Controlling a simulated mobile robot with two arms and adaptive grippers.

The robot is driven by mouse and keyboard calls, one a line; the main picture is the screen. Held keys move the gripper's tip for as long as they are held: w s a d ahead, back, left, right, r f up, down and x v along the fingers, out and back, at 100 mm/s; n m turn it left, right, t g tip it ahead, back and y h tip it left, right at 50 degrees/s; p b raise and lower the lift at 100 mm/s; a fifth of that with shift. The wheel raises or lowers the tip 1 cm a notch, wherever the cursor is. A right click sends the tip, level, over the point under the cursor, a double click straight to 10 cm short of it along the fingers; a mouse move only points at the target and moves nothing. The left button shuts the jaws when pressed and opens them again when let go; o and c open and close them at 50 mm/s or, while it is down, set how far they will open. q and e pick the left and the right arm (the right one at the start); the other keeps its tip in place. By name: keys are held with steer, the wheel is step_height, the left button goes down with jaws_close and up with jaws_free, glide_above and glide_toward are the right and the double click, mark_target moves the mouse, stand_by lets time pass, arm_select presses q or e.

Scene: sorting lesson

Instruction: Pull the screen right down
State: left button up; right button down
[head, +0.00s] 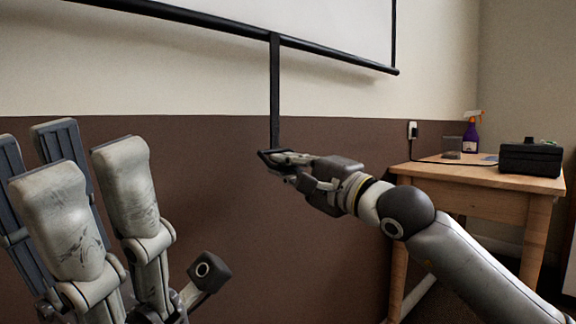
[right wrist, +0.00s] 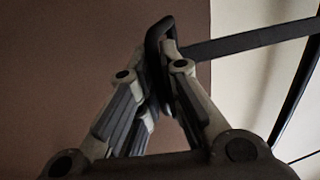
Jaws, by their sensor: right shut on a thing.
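The white screen (head: 320,22) hangs at the top of the head view, with a black bar (head: 338,53) along its lower edge. A dark pull strap (head: 275,92) hangs straight down from the bar. My right gripper (head: 275,160) is shut on the strap's lower end, well below the bar. In the right wrist view, the dark loop (right wrist: 155,45) at the strap's end sits between the fingers of my right gripper (right wrist: 164,75). My left gripper (head: 92,165) is large at the lower left, its fingers upward and apart, holding nothing visible. The screen's top is out of view.
A wooden table (head: 480,180) stands at the right, beside my right arm. It bears a black box (head: 531,160), a purple spray bottle (head: 472,137) and a small grey container (head: 452,154). A plug with a cable is at the wall socket (head: 412,130).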

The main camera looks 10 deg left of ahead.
steer(key=c, duration=1.6)
jaws_free()
steer(key=shift+o, duration=0.2)
steer(key=v, duration=1.2)
